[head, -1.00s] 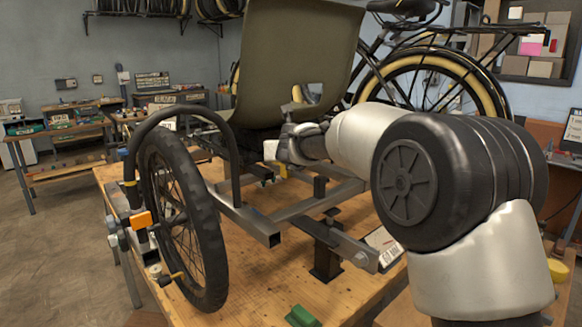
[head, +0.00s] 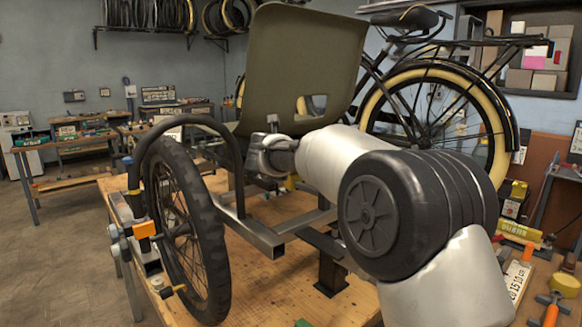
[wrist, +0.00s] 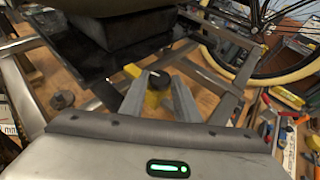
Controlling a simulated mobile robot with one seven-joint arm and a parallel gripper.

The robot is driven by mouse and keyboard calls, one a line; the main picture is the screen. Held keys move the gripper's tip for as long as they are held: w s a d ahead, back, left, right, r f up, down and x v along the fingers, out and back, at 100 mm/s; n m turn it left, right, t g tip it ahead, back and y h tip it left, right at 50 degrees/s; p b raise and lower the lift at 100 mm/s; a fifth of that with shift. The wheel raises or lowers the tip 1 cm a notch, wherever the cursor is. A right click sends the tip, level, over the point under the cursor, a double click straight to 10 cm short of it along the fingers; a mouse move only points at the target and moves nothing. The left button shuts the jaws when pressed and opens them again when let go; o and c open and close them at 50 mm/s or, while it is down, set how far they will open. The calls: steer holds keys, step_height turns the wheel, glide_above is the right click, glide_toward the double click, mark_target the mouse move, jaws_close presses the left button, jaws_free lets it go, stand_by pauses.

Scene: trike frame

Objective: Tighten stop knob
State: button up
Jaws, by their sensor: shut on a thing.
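The stop knob (wrist: 157,80), yellow with a dark top, sits between my two grey fingers in the wrist view. My gripper (wrist: 158,98) is shut on it. The knob is beside the dark seat support and grey frame tubes (wrist: 205,76). In the head view my gripper (head: 268,158) is below the olive seat (head: 295,70) of the trike, behind the front wheel (head: 185,230). A small yellow part shows just below my wrist there (head: 291,182); my arm hides most of the area. I cannot tell how tight the knob is.
The trike frame (head: 250,232) stands on a wooden bench (head: 255,295). The wheel and its black curved fender tube (head: 190,120) are left of my gripper. A bicycle (head: 440,90) stands behind. Tools lie at the right (head: 555,285). Bare bench top shows in front.

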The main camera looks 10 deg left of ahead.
steer(key=o, duration=1)
steer(key=p+v, duration=0.1)
steer(key=v, duration=1.6)
steer(key=shift+s+r, duration=0.1)
steer(key=shift+s, duration=0.05)
